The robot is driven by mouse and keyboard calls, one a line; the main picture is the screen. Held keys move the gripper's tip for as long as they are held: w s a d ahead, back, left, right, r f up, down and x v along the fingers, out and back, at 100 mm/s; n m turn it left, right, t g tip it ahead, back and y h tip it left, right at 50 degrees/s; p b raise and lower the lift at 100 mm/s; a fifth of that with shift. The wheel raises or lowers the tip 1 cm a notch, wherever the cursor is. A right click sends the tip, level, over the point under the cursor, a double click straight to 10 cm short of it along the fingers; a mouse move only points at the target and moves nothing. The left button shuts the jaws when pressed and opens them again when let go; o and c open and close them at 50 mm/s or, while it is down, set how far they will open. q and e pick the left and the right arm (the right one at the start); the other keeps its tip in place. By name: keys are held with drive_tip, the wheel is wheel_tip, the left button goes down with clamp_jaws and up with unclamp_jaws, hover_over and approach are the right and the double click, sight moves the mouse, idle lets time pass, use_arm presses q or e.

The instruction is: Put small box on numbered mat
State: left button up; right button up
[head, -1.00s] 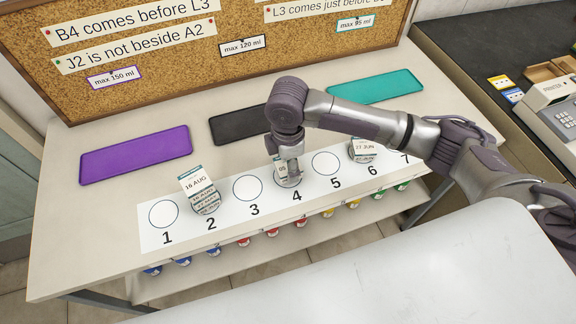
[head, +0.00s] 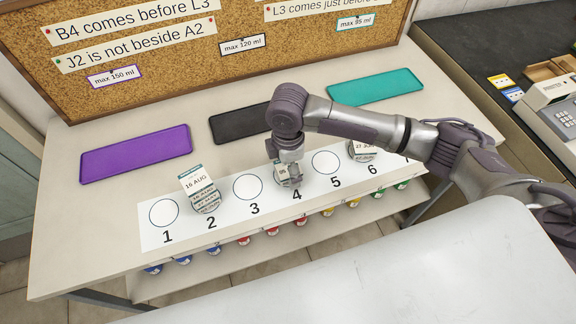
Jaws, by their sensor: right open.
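The white numbered mat (head: 155,238) lies along the front of the table, with circles over printed numbers. A small box (head: 283,174) with a label stands at spot 4, partly hidden by my right gripper (head: 291,160). The right gripper is open, pointing down at the top of that box; I cannot tell whether they touch. Another small box labelled 16 AUG (head: 196,181) is at spot 2, and one labelled JUN (head: 363,147) is at spot 6, partly behind my right arm. Circles 1, 3 and 5 are empty. My left gripper is out of view.
Purple (head: 136,155), black (head: 237,123) and teal (head: 375,87) trays lie empty behind the mat. A corkboard (head: 150,35) with clue strips stands at the back. Several coloured caps show below the table's front edge. A keypad device (head: 562,117) is at right.

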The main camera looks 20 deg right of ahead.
wheel_tip(320, 180, up, 12)
idle(0.4)
idle(0.4)
